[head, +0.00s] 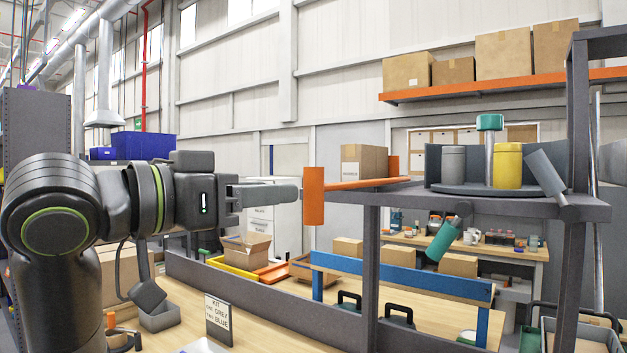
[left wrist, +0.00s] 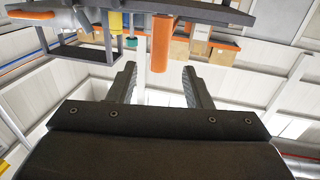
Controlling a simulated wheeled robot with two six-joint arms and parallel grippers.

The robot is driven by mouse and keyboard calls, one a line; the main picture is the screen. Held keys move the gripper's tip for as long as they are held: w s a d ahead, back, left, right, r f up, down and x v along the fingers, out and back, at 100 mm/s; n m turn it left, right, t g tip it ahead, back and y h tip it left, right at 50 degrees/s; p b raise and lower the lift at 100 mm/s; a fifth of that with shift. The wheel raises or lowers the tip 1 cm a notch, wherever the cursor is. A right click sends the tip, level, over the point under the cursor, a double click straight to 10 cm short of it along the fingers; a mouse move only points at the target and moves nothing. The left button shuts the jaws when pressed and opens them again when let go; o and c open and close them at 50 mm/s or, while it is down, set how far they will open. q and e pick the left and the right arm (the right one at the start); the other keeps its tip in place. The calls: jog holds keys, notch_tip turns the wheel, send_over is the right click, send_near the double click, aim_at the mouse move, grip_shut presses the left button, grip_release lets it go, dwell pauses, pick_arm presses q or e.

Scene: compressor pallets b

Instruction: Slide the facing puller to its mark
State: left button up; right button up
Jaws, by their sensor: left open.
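The facing puller is orange: an upright cylindrical grip (head: 314,196), a flat bar running right along the shelf edge, and an upright plate at the far end. A cardboard box (head: 364,167) with a white label stands behind the bar. My left gripper (head: 296,193) is open and level, its fingertips just left of the grip. In the left wrist view the grip (left wrist: 162,45) shows between the two open fingers, just past their tips. I cannot tell whether they touch it. I cannot make out the mark. My right gripper is not in view.
The grey shelf (head: 590,208) also bears a yellow cylinder (head: 508,166), a grey cylinder (head: 453,164) and a green-topped post (head: 489,123). A tilted grey cylinder (head: 545,174) stands at its right. Below are a blue rail (head: 400,276) and a KIT sign (head: 218,318) on the wooden bench.

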aim_at(306, 189)
pick_arm(q)
jog(key=p+x, duration=0.2)
jog(key=x, duration=0.6)
jog(key=shift+w+d, duration=0.15)
jog(key=shift+c, duration=0.2)
grip_shut()
